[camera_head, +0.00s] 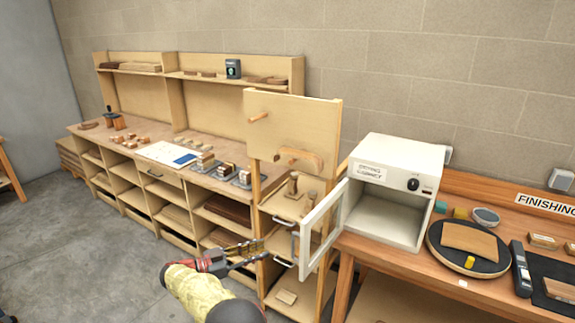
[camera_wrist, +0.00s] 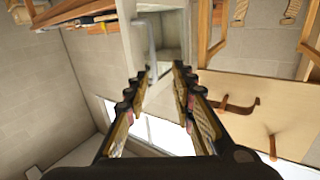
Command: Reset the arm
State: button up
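My arm (camera_head: 200,290) reaches up from the bottom of the head view in a yellow sleeve. My gripper (camera_head: 258,250) is at its end, in front of the wooden shelving and left of the open cabinet door. In the wrist view my gripper (camera_wrist: 159,75) has its two fingers apart with nothing held between them. The white drying cabinet (camera_head: 405,165) stands on the right bench with its door (camera_head: 322,228) swung open. Its inside looks empty in the head view. The cabinet also shows beyond the fingertips in the wrist view (camera_wrist: 133,45).
A wooden workbench (camera_head: 135,133) with small blocks and cubbies runs along the left wall. An upright wooden panel (camera_head: 290,115) with a curved handle stands beside the cabinet. Grey floor (camera_head: 70,240) is open at left.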

jog(key=w+a+f+n+t+y, duration=0.55)
jog(key=w+a+f+y, duration=0.3)
jog(key=a, duration=0.25)
jog(key=s+a+r+n+g+y, duration=0.1)
jog(key=s+a+n+g+y, duration=0.1)
jog(key=a+n+y, duration=0.6)
jog(key=s+d+r+n+g+y, duration=0.15)
jog(key=s+d+r+g, duration=0.3)
jog(key=s+d, duration=0.5)
jog(key=s+d+r+n+g+y, duration=0.15)
jog(key=s+d+r+g, duration=0.45)
jog(key=s, duration=0.7)
jog(key=s+d+r+m+t+h, duration=0.1)
jog(key=s+d+r, duration=0.3)
jog(key=s+d, duration=0.4)
jog(key=s+d+r+m+t+h, duration=0.1)
jog(key=s+d+r, duration=0.3)
jog(key=s+d, duration=0.5)
jog(key=s+d+r+m+t+h, duration=0.1)
jog(key=s+d+r, duration=0.3)
jog(key=s+d, duration=0.5)
jog(key=d+t, duration=0.1)
jog(key=d, duration=0.9)
jog(key=shift+r+h, duration=0.2)
jog(key=shift+h, duration=0.15)
